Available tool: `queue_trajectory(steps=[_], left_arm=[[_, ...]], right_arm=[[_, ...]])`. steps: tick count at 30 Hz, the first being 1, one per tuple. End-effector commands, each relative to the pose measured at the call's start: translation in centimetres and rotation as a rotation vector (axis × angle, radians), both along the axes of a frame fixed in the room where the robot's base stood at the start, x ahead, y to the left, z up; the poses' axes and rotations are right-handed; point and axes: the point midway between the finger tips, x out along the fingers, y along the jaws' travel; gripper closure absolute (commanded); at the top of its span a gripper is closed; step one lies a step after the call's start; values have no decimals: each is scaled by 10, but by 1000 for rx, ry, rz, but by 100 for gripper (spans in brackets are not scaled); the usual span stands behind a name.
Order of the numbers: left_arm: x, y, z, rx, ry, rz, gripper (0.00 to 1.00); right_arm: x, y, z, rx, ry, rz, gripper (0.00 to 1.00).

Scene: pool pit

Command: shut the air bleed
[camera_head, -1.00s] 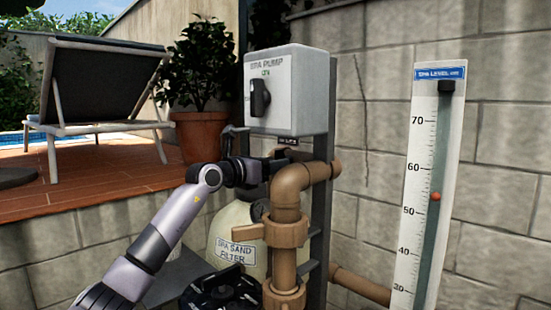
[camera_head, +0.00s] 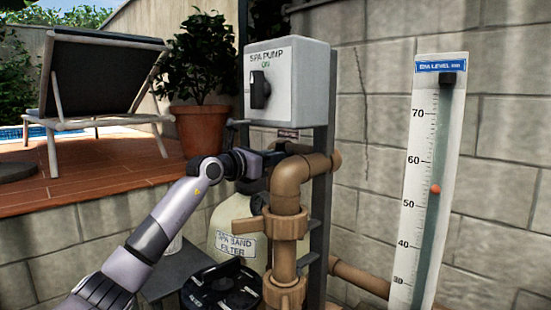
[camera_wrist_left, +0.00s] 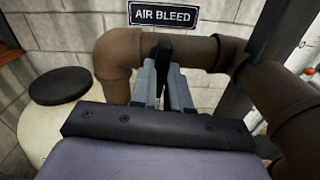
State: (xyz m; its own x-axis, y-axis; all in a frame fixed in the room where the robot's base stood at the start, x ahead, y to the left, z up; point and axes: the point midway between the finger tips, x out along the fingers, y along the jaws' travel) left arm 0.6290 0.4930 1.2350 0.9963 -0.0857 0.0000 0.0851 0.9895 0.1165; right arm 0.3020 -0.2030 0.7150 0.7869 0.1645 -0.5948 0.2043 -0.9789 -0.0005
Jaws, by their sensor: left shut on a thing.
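The "AIR BLEED" label (camera_wrist_left: 163,14) is on the wall behind a brown pipe (camera_wrist_left: 120,55) in the left wrist view. A narrow black handle (camera_wrist_left: 164,52) stands at this pipe, below the label. My left gripper (camera_wrist_left: 168,75) is shut on this black handle, with a grey finger on either side. In the head view my left gripper (camera_head: 270,160) is at the upper pipe (camera_head: 300,168), just under the spa pump box. The handle is hard to make out there, dark against the gripper. My right gripper is not in view.
The spa pump box (camera_head: 287,85) is above the gripper, its black knob (camera_head: 260,90) at ON. The spa sand filter (camera_head: 232,225) and a black lid (camera_head: 222,290) are below. The spa level gauge (camera_head: 428,190) stands at right, a lounger (camera_head: 95,75) at left.

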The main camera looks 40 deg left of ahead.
Motion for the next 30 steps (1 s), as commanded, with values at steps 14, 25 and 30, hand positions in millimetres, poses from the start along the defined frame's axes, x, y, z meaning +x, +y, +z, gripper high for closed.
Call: queue_trajectory(steps=[14, 25, 30], left_arm=[[0, 1, 0, 645, -54, 1, 100], [0, 1, 0, 1119, -94, 0, 100], [0, 1, 1, 1332, -112, 0, 100]], right_arm=[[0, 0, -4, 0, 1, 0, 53], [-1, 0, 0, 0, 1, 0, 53], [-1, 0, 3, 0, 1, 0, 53]])
